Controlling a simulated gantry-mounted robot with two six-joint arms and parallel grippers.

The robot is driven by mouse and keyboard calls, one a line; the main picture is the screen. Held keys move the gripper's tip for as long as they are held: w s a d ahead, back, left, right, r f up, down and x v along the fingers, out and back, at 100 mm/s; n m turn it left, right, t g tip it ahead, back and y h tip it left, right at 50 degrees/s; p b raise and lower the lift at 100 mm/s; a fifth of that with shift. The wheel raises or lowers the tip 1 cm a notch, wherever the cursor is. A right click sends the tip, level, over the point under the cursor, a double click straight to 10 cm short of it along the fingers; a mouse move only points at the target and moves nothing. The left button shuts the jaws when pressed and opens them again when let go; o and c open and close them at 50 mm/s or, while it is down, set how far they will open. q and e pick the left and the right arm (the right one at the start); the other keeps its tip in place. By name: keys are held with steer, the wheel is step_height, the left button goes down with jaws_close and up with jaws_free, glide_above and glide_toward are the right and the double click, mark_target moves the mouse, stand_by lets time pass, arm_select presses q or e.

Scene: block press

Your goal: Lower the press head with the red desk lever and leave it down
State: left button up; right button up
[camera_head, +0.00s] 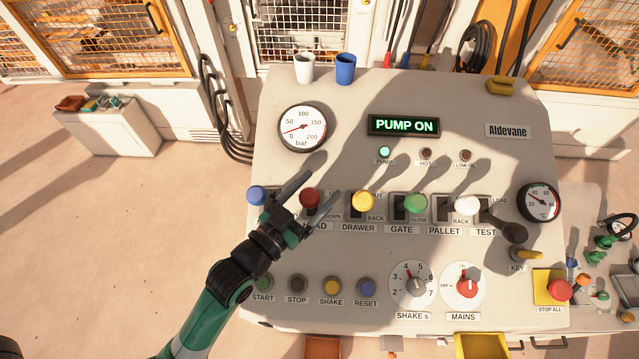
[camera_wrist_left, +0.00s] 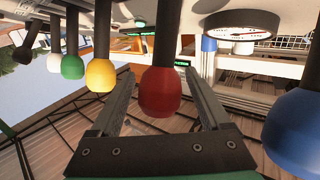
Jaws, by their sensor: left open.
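The red desk lever (camera_head: 310,197) is in the row of levers on the console, second from the left. Its label is partly covered by my gripper; "DOWN" shows beside it. My left gripper (camera_head: 322,184) is open, with its fingers reaching past the lever on either side. In the left wrist view the red knob (camera_wrist_left: 161,92) stands between the two open fingers (camera_wrist_left: 158,88), with gaps on both sides. Whether the fingers touch it cannot be told, but they are not closed on it. The press head is not recognisable in these frames. My right gripper is not in view.
A blue lever (camera_head: 257,195) stands close left of the red one, and a yellow lever (camera_head: 363,201) stands to the right. Green (camera_head: 416,202), white (camera_head: 467,206) and black (camera_head: 513,232) levers follow. The display (camera_head: 404,125) reads "PUMP ON". Buttons and dials lie below the levers.

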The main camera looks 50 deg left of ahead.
arm_select(q)
steer(key=shift+w, duration=0.55)
jaws_close()
